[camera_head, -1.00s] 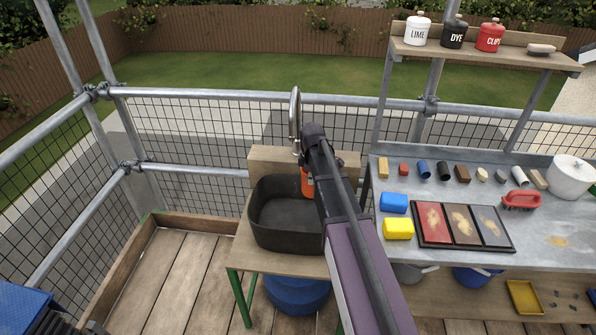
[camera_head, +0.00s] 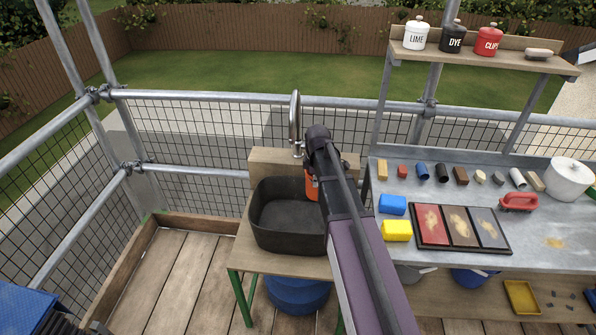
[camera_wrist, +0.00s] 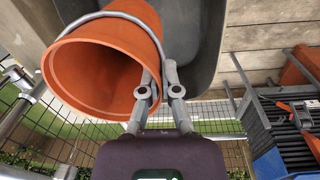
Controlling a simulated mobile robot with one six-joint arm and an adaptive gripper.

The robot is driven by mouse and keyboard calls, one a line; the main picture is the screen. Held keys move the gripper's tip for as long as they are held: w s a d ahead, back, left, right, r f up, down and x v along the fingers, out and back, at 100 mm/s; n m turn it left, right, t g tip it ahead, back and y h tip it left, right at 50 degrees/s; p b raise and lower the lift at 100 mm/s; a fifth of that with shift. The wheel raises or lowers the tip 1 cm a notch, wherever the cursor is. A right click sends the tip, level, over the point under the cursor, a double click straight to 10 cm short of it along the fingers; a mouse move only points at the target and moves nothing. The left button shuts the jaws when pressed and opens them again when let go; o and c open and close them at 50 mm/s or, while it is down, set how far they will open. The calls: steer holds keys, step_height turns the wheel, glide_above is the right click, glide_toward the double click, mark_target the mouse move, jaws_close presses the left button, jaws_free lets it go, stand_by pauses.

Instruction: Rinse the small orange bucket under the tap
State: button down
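The small orange bucket (camera_head: 311,188) shows partly in the head view, at the right side of the black basin (camera_head: 262,238); my arm hides the rest of it. My gripper (camera_wrist: 158,75) is shut on the bucket's wall at the rim, one finger inside and one outside. The inside looks empty. The metal tap (camera_head: 295,118) rises behind the basin, just left of and above the bucket. No water stream is visible.
The basin stands on a wooden stand with a blue bucket (camera_head: 296,296) below. To the right is a grey bench (camera_head: 545,220) with blue and yellow blocks, a tray of colour samples (camera_head: 461,227) and a white pot (camera_head: 568,178). Scaffold rails and mesh stand behind.

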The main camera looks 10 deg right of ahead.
steer(key=shift+s+d+r+p, duration=0.2)
steer(key=shift+s+r+p, duration=0.25)
steer(key=shift+s, duration=0.1)
steer(key=shift+s+d+r+p, duration=0.2)
steer(key=shift+s+r+p, duration=0.1)
steer(key=shift+s+r, duration=0.2)
